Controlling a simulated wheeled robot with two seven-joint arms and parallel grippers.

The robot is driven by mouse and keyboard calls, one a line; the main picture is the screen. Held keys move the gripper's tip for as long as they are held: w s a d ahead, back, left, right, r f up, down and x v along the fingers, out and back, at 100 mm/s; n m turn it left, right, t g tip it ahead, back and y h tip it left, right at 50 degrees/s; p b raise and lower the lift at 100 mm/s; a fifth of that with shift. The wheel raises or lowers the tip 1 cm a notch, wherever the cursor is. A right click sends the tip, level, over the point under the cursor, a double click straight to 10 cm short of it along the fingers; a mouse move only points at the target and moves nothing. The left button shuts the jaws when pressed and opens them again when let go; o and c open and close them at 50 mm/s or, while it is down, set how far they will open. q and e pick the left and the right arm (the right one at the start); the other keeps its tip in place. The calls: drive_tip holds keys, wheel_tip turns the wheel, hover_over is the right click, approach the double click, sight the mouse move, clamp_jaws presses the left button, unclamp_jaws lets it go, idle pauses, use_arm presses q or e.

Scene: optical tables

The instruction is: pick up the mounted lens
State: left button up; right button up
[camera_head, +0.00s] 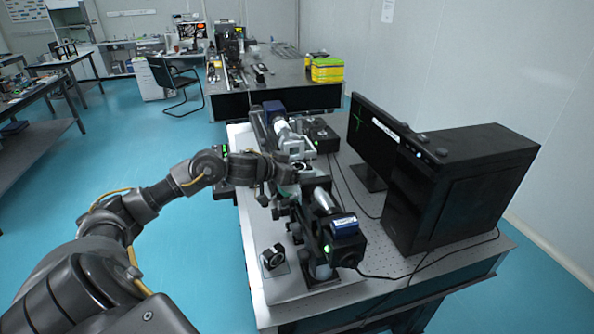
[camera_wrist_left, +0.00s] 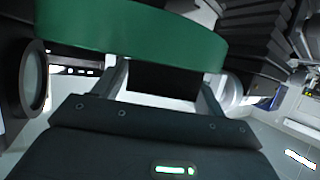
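A small black round mount (camera_head: 273,257), which looks like a mounted lens, stands on a plate at the table's front left in the head view. My left gripper (camera_head: 284,188) is farther back, among the optics on the bench. In the left wrist view its two fingers (camera_wrist_left: 162,84) are spread apart, and a green curved band (camera_wrist_left: 130,32) passes across their tips. The tips are hidden, so contact with the band cannot be seen. A black ring with glass (camera_wrist_left: 34,76) stands at the left of the wrist view. My right gripper is out of view.
A cylindrical instrument with a black box end (camera_head: 342,240) stands close to the right of the gripper. A monitor (camera_head: 374,140) and a black computer case (camera_head: 460,185) fill the table's right side. Cables cross the perforated table top (camera_head: 390,265).

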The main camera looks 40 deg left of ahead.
use_arm(q)
drive_tip(key=c, duration=1)
drive_tip(key=shift+r, duration=0.5)
wheel_tip(320, 180, up, 2)
drive_tip(key=shift+a+r+b, duration=0.15)
drive_tip(key=shift+r+b, duration=0.1)
drive_tip(key=shift+b, duration=0.5)
drive_tip(key=s+r, duration=0.1)
drive_tip(key=s+a+r+b, duration=0.1)
drive_tip(key=s+r, duration=0.1)
drive_tip(key=shift+s+a+r+b, duration=0.25)
drive_tip(key=shift+r+b, duration=0.05)
drive_tip(key=shift+r, duration=0.1)
drive_tip(key=b+v, duration=0.3)
drive_tip(key=a+r+b+v, duration=0.1)
drive_tip(key=b+v, duration=0.2)
drive_tip(key=v, duration=0.1)
drive_tip(key=w+a+b+v, duration=0.1)
drive_tip(key=b+v, duration=0.2)
drive_tip(key=v, duration=0.1)
drive_tip(key=shift+s+r, duration=0.15)
drive_tip(key=shift+r, duration=0.15)
